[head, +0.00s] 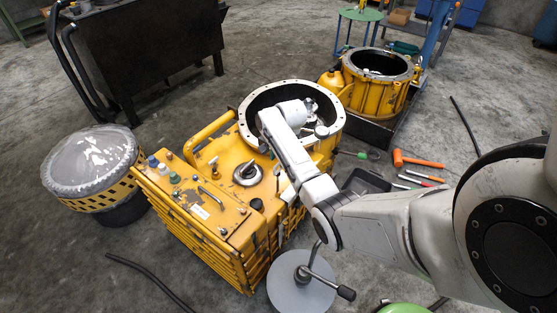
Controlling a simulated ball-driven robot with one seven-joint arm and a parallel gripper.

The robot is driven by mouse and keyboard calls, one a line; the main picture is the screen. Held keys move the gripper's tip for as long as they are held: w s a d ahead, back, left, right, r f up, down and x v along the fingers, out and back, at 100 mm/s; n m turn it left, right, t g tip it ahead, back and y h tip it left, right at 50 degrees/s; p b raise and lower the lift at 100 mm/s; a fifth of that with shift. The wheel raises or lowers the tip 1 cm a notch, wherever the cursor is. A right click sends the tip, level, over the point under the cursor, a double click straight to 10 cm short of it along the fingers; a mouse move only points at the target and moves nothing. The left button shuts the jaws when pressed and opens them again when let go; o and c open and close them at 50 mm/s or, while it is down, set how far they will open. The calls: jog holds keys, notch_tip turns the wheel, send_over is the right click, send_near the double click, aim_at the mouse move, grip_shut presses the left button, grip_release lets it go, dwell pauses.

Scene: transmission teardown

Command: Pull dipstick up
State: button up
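The yellow transmission housing (222,222) stands left of centre, with a wide flanged round opening (251,106) at its back right. My arm reaches in from the right, and its wrist is over this opening. My gripper (308,130) is small and dark beyond the wrist, largely hidden by it. I cannot make out its fingers or whether they hold anything. I cannot pick out the dipstick with certainty. Thin dark upright parts show on the housing's right side, partly hidden by my arm.
A second yellow ring-shaped housing (364,96) stands in a dark tray behind. A covered drum (92,163) is at left, and a dark cabinet (150,45) behind it. An orange mallet (418,161) and other tools lie at right. A grey round stool (295,291) stands in front.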

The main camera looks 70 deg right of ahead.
notch_tip(320, 180, up, 9)
jog(key=s+p, duration=0.1)
jog(key=shift+s+a+f, duration=0.2)
jog(key=shift+s, duration=0.15)
dwell(0.3)
jog(key=s+a+f+n+p, duration=0.1)
jog(key=a+f+n+p, duration=0.2)
jog(key=a+n, duration=1.1)
jog(key=s+a+r+n+p, duration=0.1)
jog(key=s+a+r+n, duration=0.1)
jog(key=s+a, duration=0.5)
jog(key=s+a+r+n+g+p, duration=0.1)
jog(key=s+a+r+n+p, duration=0.1)
jog(key=s+a, duration=0.5)
jog(key=a+r+n, duration=0.1)
jog(key=a+n, duration=0.1)
jog(key=a, duration=0.4)
jog(key=shift+s+a, duration=0.15)
dwell(1.6)
